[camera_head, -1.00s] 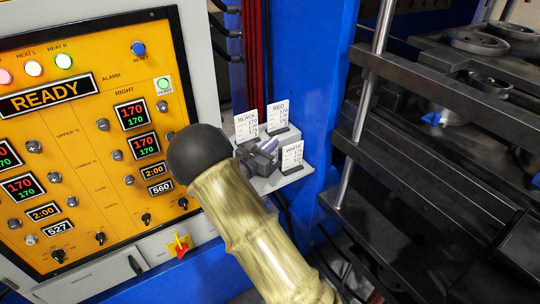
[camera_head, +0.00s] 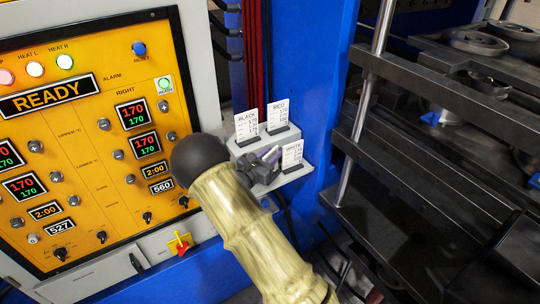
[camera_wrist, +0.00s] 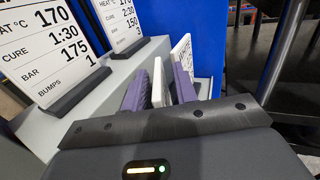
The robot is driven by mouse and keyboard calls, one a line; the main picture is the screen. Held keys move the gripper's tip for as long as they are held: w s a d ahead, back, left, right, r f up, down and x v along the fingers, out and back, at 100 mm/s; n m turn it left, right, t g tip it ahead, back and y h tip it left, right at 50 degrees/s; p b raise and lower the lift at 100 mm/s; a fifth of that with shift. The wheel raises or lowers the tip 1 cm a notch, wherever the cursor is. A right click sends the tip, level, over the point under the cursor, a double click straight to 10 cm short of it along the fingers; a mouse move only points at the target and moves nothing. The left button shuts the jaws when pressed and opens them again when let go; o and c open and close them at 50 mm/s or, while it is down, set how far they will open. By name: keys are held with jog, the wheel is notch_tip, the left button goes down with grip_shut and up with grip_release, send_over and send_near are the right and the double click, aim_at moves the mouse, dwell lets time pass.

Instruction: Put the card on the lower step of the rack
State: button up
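The WHITE card (camera_head: 292,153) stands upright on the lower step of the grey rack (camera_head: 245,148), toward its right end, with its dark foot on the step. It shows nearly edge-on in the wrist view (camera_wrist: 182,50), beyond the right finger. My gripper (camera_head: 270,158) is just left of the card and low over the lower step. Whether the right finger touches the card is hard to tell.
The BLACK card (camera_head: 246,124) and RED card (camera_head: 278,114) stand on the upper step. The orange control panel (camera_head: 90,130) is at the left, a blue post (camera_head: 325,80) behind the rack, and the dark press (camera_head: 430,150) at the right.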

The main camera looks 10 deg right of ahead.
jog(key=shift+r, duration=0.1)
jog(key=shift+s+a, duration=0.25)
jog(key=shift+a, duration=0.2)
jog(key=b+v, duration=0.3)
jog(key=v, duration=0.8)
